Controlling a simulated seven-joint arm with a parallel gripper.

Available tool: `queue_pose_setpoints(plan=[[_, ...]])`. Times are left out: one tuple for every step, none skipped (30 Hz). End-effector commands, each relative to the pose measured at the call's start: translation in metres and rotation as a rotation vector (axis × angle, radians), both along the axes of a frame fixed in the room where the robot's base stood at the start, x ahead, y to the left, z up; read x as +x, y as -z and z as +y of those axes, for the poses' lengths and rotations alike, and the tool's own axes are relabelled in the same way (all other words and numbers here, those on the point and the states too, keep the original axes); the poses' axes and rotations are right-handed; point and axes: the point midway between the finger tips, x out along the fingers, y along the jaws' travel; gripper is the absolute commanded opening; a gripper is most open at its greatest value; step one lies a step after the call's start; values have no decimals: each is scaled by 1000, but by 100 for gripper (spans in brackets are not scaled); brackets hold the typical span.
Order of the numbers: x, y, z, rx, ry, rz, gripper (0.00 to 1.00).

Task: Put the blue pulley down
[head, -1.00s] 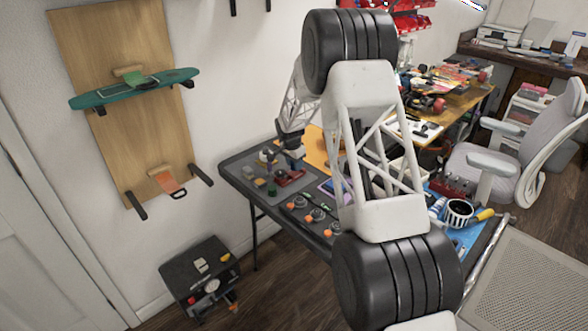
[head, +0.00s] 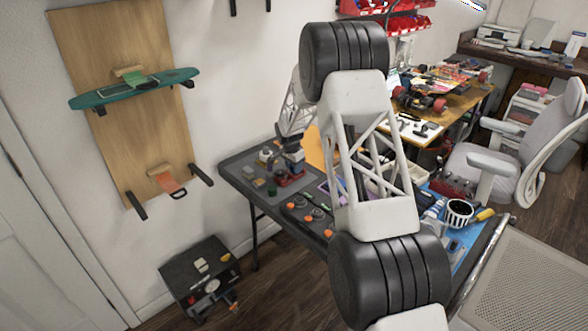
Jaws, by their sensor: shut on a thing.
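My gripper (head: 289,148) is over the left part of the dark work table, above a red fixture (head: 290,179). It is small in the head view, and its fingertips are hard to make out. A small dark blue thing (head: 297,156), seemingly the blue pulley, is at the fingertips, and the gripper is shut on it. I cannot tell whether the pulley touches the fixture or hangs just above it.
The grey mat (head: 243,171) holds several small parts, including a green one (head: 272,190). My arm hides the table's middle.

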Motion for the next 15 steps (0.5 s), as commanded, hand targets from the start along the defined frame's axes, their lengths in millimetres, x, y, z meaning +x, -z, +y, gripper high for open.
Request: queue_pose_setpoints(plan=[[0, 5, 0, 0, 0, 1, 15], [0, 7, 0, 0, 0, 1, 15], [0, 8, 0, 0, 0, 0, 15], [0, 9, 0, 0, 0, 0, 15], [0, 9, 0, 1, 0, -1, 15], [0, 10, 0, 0, 0, -1, 15], [0, 10, 0, 0, 0, -1, 15], [0, 10, 0, 0, 0, -1, 15], [0, 10, 0, 0, 0, -1, 15], [0, 10, 0, 0, 0, -1, 15], [0, 10, 0, 0, 0, -1, 15], [0, 10, 0, 0, 0, -1, 15], [0, 10, 0, 0, 0, -1, 15], [0, 10, 0, 0, 0, -1, 15], [0, 11, 0, 1, 0, -1, 15]])
